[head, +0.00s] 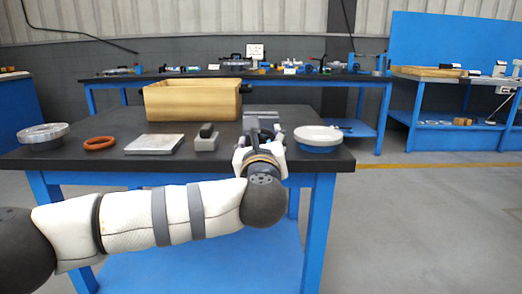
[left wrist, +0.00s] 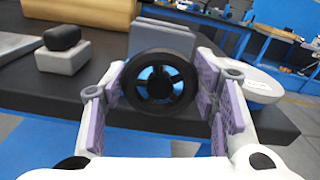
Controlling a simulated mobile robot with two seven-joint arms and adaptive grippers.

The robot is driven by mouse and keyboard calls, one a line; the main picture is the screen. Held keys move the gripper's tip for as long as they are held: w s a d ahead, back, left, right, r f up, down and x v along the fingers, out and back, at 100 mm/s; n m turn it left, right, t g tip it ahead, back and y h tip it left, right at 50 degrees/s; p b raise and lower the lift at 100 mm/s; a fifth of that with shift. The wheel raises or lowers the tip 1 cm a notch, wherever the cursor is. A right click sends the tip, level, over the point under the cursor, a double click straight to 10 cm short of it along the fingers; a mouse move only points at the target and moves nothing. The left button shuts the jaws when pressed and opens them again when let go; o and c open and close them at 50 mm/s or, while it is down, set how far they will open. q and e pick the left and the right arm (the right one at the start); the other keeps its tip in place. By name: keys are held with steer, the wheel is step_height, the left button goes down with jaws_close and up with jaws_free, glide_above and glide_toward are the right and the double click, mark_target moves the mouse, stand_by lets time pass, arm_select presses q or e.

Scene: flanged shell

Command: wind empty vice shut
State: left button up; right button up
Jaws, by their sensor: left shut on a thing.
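The vice (head: 262,115) is a grey body near the right part of the black-topped table, mostly hidden behind my left gripper in the head view. Its black spoked handwheel (left wrist: 160,54) faces the left wrist camera at the table's front edge. My left gripper (left wrist: 160,88) is shut on the handwheel, with purple finger pads on its left and right sides. In the head view the left gripper (head: 262,145) covers most of the wheel. The vice's grey top (left wrist: 165,35) shows behind the wheel. The gap between its jaws is not clear. My right gripper is not in view.
On the table (head: 100,168) stand a wooden crate (head: 190,103), a grey block with a black top (head: 206,143), a metal plate (head: 154,144), an orange ring (head: 99,143), a metal flanged disc (head: 43,134) and, right of the vice, a white round dish (head: 318,139).

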arm_select(q)
steer(key=n+b, duration=0.1)
steer(key=n, duration=0.1)
steer(key=n+b, duration=0.2)
steer(key=n, duration=0.1)
steer(key=shift+f+n+b, duration=0.3)
steer(key=shift+b, duration=0.05)
steer(key=n+b, duration=0.3)
steer(key=n, duration=0.3)
steer(key=shift+a+f+b, duration=0.1)
steer(key=shift+b, duration=0.25)
steer(key=n+b, duration=0.2)
steer(key=n, duration=0.3)
steer(key=shift+f+n+b, duration=0.1)
steer(key=shift+n+b, duration=0.3)
steer(key=n+b, duration=0.2)
steer(key=n, duration=0.2)
steer(key=shift+n, duration=0.4)
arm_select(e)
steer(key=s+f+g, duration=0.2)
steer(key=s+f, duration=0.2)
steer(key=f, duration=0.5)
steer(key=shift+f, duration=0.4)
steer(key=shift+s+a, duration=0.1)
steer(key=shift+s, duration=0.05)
arm_select(q)
steer(key=o, duration=0.9)
steer(key=shift+s, duration=0.1)
